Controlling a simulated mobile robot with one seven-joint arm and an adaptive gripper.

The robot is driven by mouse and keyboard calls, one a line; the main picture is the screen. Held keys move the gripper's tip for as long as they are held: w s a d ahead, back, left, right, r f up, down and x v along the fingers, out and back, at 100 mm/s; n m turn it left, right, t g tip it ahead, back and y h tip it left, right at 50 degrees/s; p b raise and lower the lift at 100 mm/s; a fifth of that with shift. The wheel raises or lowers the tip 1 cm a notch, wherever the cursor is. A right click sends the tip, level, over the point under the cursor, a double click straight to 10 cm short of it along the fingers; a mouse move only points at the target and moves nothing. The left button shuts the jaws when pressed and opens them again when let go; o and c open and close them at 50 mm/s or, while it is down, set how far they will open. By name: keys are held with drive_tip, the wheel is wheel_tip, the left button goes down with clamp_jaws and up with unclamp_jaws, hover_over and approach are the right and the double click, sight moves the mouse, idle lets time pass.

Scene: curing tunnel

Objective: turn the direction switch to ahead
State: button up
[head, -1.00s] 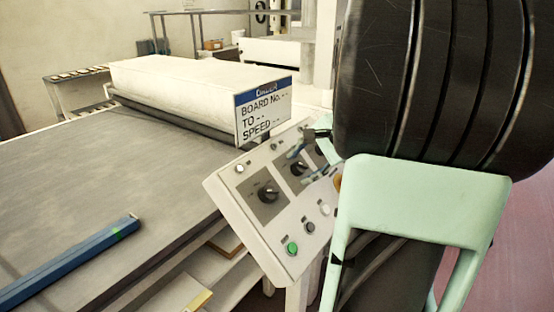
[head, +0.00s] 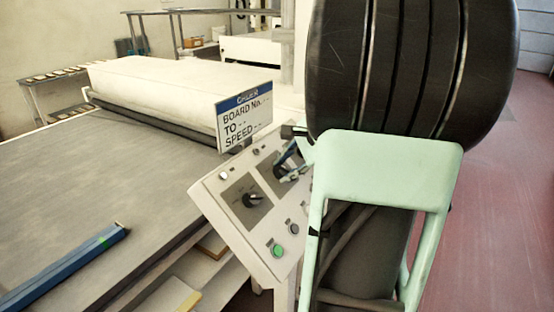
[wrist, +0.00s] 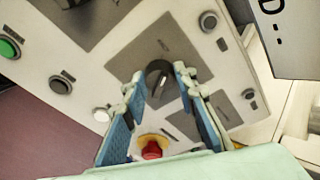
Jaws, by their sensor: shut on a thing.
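The white control panel (head: 235,215) stands tilted beside the conveyor and carries several dials and buttons. My gripper (head: 288,163) is at the dial behind the left one, which it partly hides. In the wrist view, the blue-padded fingers of my gripper (wrist: 158,78) stand either side of a black rotary knob (wrist: 157,70) on a dark grey plate and are shut on it. The knob has a pale mark along it. I cannot read any label, so I cannot tell which setting it points to. Another black rotary knob (head: 252,199) is on the panel's left dial.
A sign (head: 244,122) stands just behind the panel. A green button (head: 278,250) is on the panel's lower part. A red button (wrist: 151,148) on yellow lies below the fingers in the wrist view. A blue bar (head: 65,270) lies on the conveyor. Red floor is open at right.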

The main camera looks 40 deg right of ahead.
drive_tip(key=m+p, duration=0.1)
drive_tip(key=p, duration=0.1)
drive_tip(key=m+p, duration=0.2)
drive_tip(key=shift+r+m+g, duration=0.3)
drive_tip(key=shift+r, duration=0.05)
drive_tip(key=m+p, duration=0.2)
drive_tip(key=m+y+p, duration=0.1)
drive_tip(key=m+p, duration=0.1)
drive_tip(key=p, duration=0.1)
drive_tip(key=shift+w+d+g+p, duration=0.1)
drive_tip(key=shift+d+g+p, duration=0.1)
drive_tip(key=shift+g+p, duration=0.15)
drive_tip(key=m+p, duration=0.2)
drive_tip(key=m, duration=0.1)
drive_tip(key=shift+d+f+y, duration=0.1)
drive_tip(key=shift+f+y, duration=0.1)
drive_tip(key=shift+y, duration=0.2)
drive_tip(key=shift+f+m+y, duration=0.1)
drive_tip(key=shift+m+y, duration=0.3)
drive_tip(key=shift+m, duration=1.5)
drive_tip(key=o, duration=1.2)
drive_tip(key=shift+c, duration=0.2)
